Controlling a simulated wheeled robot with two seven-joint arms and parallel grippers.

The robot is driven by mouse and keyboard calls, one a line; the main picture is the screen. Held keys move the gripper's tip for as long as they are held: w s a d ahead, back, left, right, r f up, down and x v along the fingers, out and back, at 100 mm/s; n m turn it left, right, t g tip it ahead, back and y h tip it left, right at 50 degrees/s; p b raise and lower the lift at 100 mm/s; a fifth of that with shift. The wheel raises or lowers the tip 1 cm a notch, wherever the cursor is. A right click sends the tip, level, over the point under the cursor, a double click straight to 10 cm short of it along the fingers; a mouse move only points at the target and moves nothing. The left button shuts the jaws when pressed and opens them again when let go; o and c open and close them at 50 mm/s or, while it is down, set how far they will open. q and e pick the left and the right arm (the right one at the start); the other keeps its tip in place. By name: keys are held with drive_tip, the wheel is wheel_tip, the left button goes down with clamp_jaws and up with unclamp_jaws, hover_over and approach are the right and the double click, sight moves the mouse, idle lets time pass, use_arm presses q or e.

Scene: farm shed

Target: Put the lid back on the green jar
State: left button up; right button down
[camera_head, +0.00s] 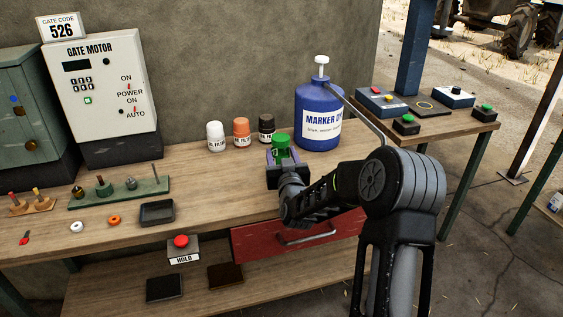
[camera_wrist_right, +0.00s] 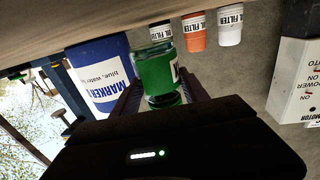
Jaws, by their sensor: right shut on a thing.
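The green jar (camera_head: 281,142) is at the right part of the workbench, beside the blue marker bottle. It also shows in the right wrist view (camera_wrist_right: 155,72), upside down, with part of a white label. My right gripper (camera_head: 282,156) is shut on the jar, with one finger on each side. Its fingers also show in the right wrist view (camera_wrist_right: 162,92). A dark green round end of the jar faces the wrist camera; I cannot tell whether it is a lid or an open mouth. I make out no separate lid. My left gripper is not in view.
White (camera_head: 216,136), orange (camera_head: 241,132) and black-capped (camera_head: 266,128) filter jars stand close behind, left of the blue bottle (camera_head: 318,108). A black tray (camera_head: 157,212) and a green peg rack (camera_head: 119,193) are farther left. The bench between tray and jar is clear.

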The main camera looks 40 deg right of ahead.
wheel_tip(320, 180, down, 2)
drive_tip(key=shift+f, duration=0.2)
drive_tip(key=shift+f, duration=0.15)
drive_tip(key=c, duration=0.6)
unclamp_jaws()
drive_tip(key=shift+r, duration=0.25)
drive_tip(key=b+v, duration=0.1)
drive_tip(key=v, duration=1.1)
